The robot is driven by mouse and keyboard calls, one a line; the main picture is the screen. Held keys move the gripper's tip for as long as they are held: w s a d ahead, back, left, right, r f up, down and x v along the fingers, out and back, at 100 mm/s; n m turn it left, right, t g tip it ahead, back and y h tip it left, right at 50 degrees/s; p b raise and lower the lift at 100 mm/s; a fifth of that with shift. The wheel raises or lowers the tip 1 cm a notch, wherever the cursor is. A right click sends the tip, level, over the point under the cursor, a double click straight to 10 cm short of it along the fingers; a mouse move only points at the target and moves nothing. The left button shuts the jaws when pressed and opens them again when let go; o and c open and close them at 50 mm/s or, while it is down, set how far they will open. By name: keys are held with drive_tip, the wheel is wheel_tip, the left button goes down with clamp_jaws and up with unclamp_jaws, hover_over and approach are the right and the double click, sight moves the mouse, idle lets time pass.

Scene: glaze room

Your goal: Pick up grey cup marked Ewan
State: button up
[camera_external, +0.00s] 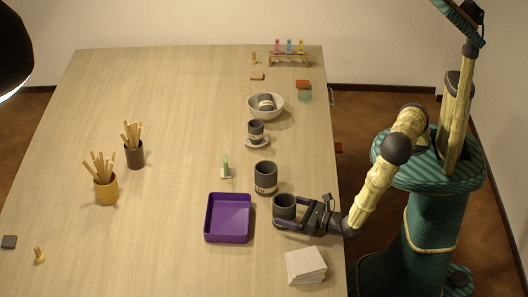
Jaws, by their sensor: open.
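Several dark grey cups stand on the table, and any names on them are too small to read, so I cannot tell which is marked Ewan. The nearest grey cup (284,203) is upright at my gripper (285,214). My gripper is open, with one finger along the near side of this cup; the far finger is mostly hidden. A second grey cup (265,174) with a pale band low on its side stands just behind. A third grey cup (256,129) is on a saucer (250,144).
A purple tray (228,238) lies left of the nearest cup. White tiles (306,265) are stacked in front. A small stand with a green piece (226,170), two stick holders (106,191) (134,154) and a tube rack (289,60) stand elsewhere. The table's centre-left is clear.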

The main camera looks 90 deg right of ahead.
drive_tip(key=shift+x, duration=1)
drive_tip(key=c, duration=1.2)
drive_tip(key=shift+r, duration=0.1)
wheel_tip(320, 180, up, 10)
drive_tip(key=shift+f+b, duration=0.1)
drive_tip(key=shift+b, duration=0.65)
